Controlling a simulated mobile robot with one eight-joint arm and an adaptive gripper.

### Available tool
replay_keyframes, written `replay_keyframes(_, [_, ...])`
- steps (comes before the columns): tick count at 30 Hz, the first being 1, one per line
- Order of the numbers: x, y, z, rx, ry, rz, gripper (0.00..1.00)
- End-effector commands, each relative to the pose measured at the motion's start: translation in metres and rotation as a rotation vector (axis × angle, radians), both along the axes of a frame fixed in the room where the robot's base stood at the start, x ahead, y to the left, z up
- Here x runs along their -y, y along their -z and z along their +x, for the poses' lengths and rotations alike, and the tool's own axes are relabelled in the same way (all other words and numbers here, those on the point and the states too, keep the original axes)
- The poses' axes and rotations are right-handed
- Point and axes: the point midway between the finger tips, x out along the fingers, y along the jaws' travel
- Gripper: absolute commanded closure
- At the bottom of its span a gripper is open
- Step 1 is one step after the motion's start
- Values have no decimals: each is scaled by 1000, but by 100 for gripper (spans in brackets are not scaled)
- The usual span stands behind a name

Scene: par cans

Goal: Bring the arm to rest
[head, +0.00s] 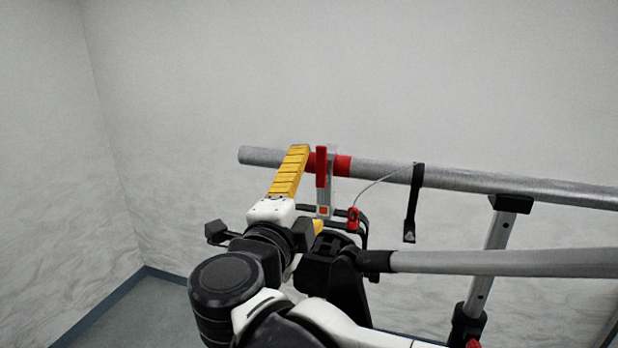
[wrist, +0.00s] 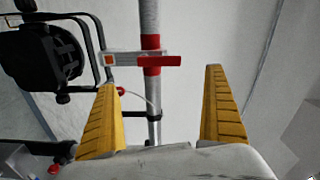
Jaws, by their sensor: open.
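My gripper (wrist: 162,110) has two yellow ridged fingers spread wide apart in the wrist view, with nothing between their tips. In the head view my gripper (head: 300,150) reaches up toward the grey pipe, left of the clamp, and one finger overlaps the pipe in the picture. Whether it touches the pipe I cannot tell. The clamp (head: 323,185) has a red lever and sits at a red band on the pipe. In the wrist view the red lever (wrist: 158,62) lies ahead of the fingertips, apart from them.
A grey pipe (head: 460,181) runs across on a stand (head: 490,250). A black par can (wrist: 45,55) hangs from the clamp, close to my wrist. A thin safety cable with a red clip (head: 353,217) and a black strap (head: 414,205) hang nearby. Free room lies left of the pipe's end.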

Motion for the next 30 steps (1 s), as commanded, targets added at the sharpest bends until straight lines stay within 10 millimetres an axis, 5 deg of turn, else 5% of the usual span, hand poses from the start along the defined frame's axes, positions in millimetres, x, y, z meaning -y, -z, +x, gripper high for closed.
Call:
replay_keyframes(14, [-4,1,-13,-1,1,-2,0])
replay_keyframes(17, [6,16,-13,-40,14,-30,0])
replay_keyframes(20, [34,57,-12,-162,41,-122,0])
replay_keyframes(24, [92,154,-23,-466,44,-323,0])
replay_keyframes(30, [154,293,-63,-886,-133,-594,0])
